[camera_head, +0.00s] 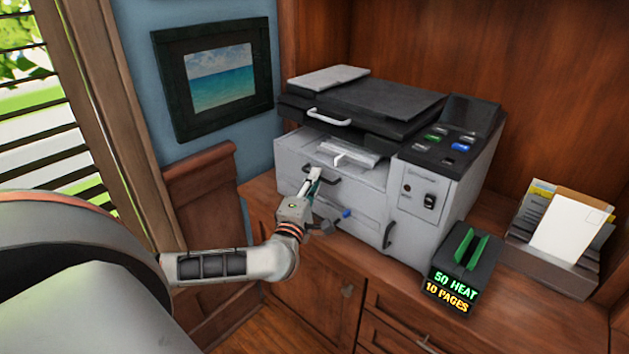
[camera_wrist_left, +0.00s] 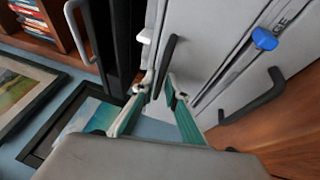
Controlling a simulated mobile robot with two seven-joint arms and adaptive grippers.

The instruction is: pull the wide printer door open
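The pale grey printer (camera_head: 345,165) stands on a wood counter. Its wide upper front panel (camera_head: 350,190) looks closed and has a black bar handle (camera_head: 326,177), which also shows in the left wrist view (camera_wrist_left: 169,55). My left gripper (camera_head: 315,175) is at this handle. In the left wrist view its green-lined fingers (camera_wrist_left: 157,87) are apart, one on each side of the handle's near end, with a small gap on the right; firm contact cannot be made out. A blue latch (camera_head: 346,213) sits on the front below. My right gripper is not in view.
A narrower door handle (camera_head: 388,235) is on the printer's right front. A dark box with a "50 HEAT, 10 PAGES" display (camera_head: 452,290) and a paper tray (camera_head: 550,262) stand on the counter (camera_head: 400,285) to the right. A framed picture (camera_head: 168,110) hangs left.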

